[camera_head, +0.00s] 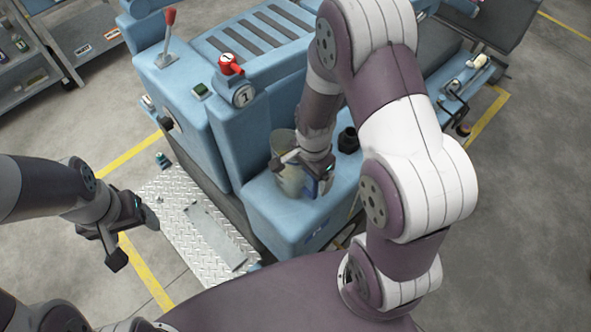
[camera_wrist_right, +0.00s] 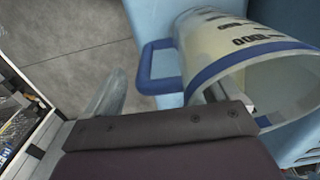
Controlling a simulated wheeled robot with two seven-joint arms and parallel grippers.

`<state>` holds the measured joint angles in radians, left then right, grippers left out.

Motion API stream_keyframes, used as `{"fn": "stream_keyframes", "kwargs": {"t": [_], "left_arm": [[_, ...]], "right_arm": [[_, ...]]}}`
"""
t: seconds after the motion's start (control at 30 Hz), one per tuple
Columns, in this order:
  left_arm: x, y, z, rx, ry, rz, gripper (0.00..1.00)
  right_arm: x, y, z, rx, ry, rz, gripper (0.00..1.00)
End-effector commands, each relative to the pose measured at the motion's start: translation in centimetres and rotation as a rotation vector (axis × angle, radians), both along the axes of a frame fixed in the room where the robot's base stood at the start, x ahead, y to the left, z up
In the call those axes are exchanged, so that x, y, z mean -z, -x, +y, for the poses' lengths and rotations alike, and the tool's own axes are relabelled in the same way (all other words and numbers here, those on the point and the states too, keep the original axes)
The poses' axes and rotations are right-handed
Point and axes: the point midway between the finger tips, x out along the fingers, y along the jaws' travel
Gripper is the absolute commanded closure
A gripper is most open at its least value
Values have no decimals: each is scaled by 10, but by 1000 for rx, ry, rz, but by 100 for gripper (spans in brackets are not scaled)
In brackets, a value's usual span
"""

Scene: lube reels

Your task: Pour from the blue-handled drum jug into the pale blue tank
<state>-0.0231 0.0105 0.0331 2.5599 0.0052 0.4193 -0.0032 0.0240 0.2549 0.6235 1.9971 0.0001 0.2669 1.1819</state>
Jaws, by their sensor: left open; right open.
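The clear drum jug (camera_head: 289,181) stands on the pale blue tank (camera_head: 285,217) in the head view. It has black scale marks and a blue rim, seen in the right wrist view (camera_wrist_right: 235,45). My right gripper (camera_head: 303,168) is open over the jug's handle side. A black filler neck (camera_head: 348,140) rises from the tank. My left gripper (camera_head: 134,238) is open and empty, away from the jug.
A taller blue cabinet with a red valve (camera_head: 230,65) and a red-knobbed lever (camera_head: 168,25) stands behind the jug. A chequered metal step plate (camera_head: 195,215) lies left of the tank. Grey shelves (camera_head: 25,60) stand far left. Open floor lies at right.

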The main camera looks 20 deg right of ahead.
Motion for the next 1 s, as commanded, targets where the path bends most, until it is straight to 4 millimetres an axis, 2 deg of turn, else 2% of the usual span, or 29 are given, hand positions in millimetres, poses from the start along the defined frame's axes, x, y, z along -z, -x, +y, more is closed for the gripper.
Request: {"fn": "stream_keyframes", "kwargs": {"t": [0.1,0.27,0.37,0.5,0.53,0.57,0.83,1.0], "left_arm": [[-1,0,0,0,0,1,25],[0,0,0,0,0,1,25],[0,0,0,0,0,1,25],[0,0,0,0,0,1,25],[0,0,0,0,0,1,25],[0,0,0,0,0,1,25],[0,0,0,0,0,1,25],[3,0,0,0,0,1,25]], "right_arm": [[8,0,0,0,0,-1,11],[8,0,0,0,1,-1,11],[8,0,0,0,0,-1,40],[8,0,0,0,0,-1,86],[8,0,0,0,0,-1,96],[8,0,0,0,0,-1,100],[6,-1,0,0,0,-4,100],[-6,-2,0,0,0,-6,100]]}}
